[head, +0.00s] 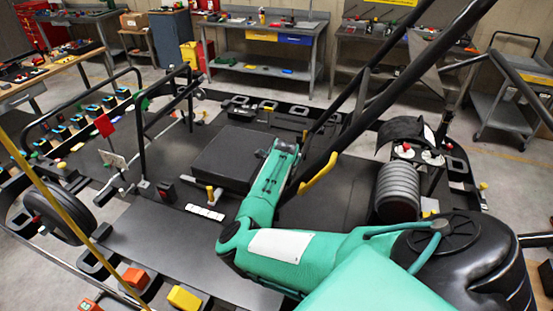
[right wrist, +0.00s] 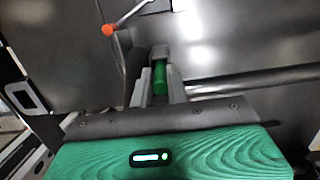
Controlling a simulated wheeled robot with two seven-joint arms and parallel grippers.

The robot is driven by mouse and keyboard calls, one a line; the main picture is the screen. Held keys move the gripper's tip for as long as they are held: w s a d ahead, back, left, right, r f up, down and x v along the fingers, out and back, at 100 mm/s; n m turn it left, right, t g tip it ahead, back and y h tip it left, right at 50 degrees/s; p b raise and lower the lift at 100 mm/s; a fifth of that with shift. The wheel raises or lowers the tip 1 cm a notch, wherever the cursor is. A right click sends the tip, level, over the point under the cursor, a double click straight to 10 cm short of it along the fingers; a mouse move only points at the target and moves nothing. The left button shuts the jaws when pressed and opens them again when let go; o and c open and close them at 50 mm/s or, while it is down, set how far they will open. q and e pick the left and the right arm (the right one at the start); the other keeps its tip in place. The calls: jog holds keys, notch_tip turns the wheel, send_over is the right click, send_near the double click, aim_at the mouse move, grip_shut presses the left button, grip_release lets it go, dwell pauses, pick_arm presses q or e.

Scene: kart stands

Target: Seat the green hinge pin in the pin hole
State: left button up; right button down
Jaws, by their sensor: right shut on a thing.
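The green hinge pin (right wrist: 160,79) shows in the right wrist view as a short green cylinder between the grey fingers of my right gripper (right wrist: 160,88). The fingers are shut on it. A grey and dark part stands right behind the pin's far end; I cannot tell whether they touch. In the head view my teal right arm reaches over the kart, its wrist end beside a dark diagonal bar. The fingers and pin are not clear there. I cannot make out the pin hole in either view. My left gripper is not in view.
A dark flat box (head: 231,158) lies on the kart deck left of my forearm. A dark diagonal bar with a yellow handle (head: 318,176) is close to my wrist. A grey ribbed cylinder (head: 397,192) stands at the right. An orange-red knob (right wrist: 108,30) shows beyond the fingers.

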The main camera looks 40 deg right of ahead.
jog(key=shift+f, duration=0.2)
jog(key=c, duration=1.6)
grip_release()
jog(key=shift+c, duration=0.2)
jog(key=shift+r, duration=0.3)
jog(key=shift+r+b, duration=0.3)
jog(key=shift+b, duration=0.1)
notch_tip(320, 180, up, 11)
jog(key=s+b, duration=0.1)
jog(key=b, duration=0.3)
jog(key=shift+s+d+b, duration=0.3)
jog(key=shift+d+b, duration=0.05)
jog(key=shift+d, duration=0.05)
